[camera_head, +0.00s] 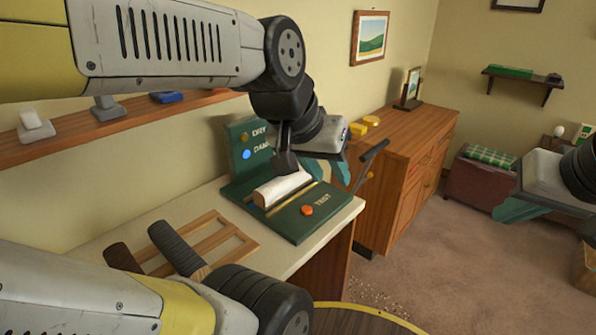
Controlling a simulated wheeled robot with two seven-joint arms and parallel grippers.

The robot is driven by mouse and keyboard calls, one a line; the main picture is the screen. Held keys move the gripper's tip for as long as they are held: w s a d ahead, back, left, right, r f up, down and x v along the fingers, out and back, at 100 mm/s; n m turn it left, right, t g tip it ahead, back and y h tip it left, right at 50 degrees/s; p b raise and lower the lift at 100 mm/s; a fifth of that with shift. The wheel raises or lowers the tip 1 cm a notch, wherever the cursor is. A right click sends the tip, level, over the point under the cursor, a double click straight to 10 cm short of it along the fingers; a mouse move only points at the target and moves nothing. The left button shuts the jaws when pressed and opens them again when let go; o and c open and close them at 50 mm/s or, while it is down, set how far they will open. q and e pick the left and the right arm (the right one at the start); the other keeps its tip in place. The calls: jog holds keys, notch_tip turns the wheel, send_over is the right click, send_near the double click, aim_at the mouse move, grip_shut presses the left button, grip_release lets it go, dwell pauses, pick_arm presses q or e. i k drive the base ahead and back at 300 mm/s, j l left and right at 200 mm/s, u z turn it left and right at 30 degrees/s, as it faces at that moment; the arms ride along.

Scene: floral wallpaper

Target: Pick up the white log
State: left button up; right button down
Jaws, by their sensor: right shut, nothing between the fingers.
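The white log (282,188) lies in the groove of a green tester (291,232) marked DRY and DAMP, on the pale counter. A dark block (286,162) stands over the log's upper side. My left gripper (327,170) is just right of the log, at the tester's back edge. Its teal fingers are partly hidden by its own wrist, so its opening and any contact with the log are unclear. My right gripper (518,208) is far right, above the floor, shut and empty.
The tester has an orange button (307,210). A wooden cabinet (415,160) stands beyond.

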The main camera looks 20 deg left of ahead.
aim_at(270, 194)
jog(key=i+l, duration=0.35)
jog(key=i, duration=0.15)
jog(key=i+u, duration=0.1)
jog(key=u, duration=0.35)
jog(key=l+u, duration=0.2)
jog(key=u, duration=0.25)
jog(key=i+l+u, duration=0.15)
jog(key=u, duration=1.25)
